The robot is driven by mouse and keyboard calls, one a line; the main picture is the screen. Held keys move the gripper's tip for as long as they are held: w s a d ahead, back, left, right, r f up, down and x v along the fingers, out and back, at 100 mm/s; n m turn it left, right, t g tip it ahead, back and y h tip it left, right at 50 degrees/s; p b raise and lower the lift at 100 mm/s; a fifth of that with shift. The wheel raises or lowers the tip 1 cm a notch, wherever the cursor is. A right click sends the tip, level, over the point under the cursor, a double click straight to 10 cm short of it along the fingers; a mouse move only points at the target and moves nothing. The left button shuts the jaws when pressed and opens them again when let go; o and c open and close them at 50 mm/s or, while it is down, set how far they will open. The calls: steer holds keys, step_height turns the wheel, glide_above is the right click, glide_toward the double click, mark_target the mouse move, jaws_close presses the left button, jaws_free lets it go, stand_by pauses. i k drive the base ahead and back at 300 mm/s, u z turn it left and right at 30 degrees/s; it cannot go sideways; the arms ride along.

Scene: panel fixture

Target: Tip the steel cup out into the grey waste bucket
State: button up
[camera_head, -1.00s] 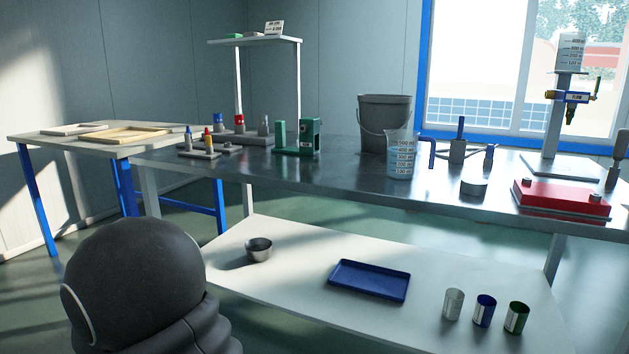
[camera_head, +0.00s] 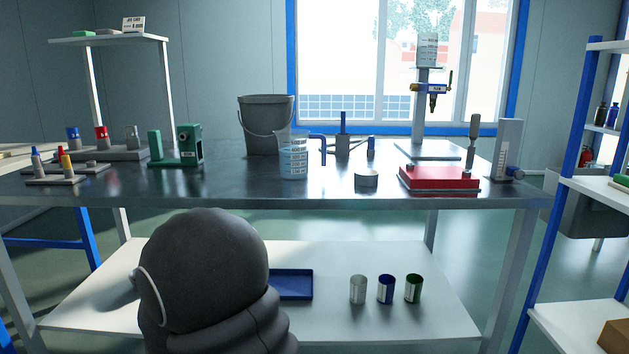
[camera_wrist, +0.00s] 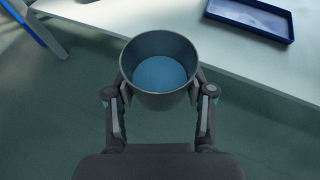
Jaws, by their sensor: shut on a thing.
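The steel cup (camera_wrist: 160,72) shows in the wrist view, its round mouth facing the camera and a flat blue surface inside. My gripper (camera_wrist: 159,98) is shut on the cup, with one finger at each side of its wall. The cup and gripper are hidden in the head view, where my dark arm fills the lower left. The grey waste bucket (camera_head: 267,127), with a wire handle, stands upright on the dark bench top towards the back. The cup is apart from the bucket.
A graduated beaker (camera_head: 293,158) stands in front of the bucket's right side. A green fixture (camera_head: 188,146) is to the left, a blue-armed stand (camera_head: 343,146) to the right.

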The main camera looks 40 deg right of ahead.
mark_target(261, 115)
steer(key=z, duration=0.2)
steer(key=i, duration=1)
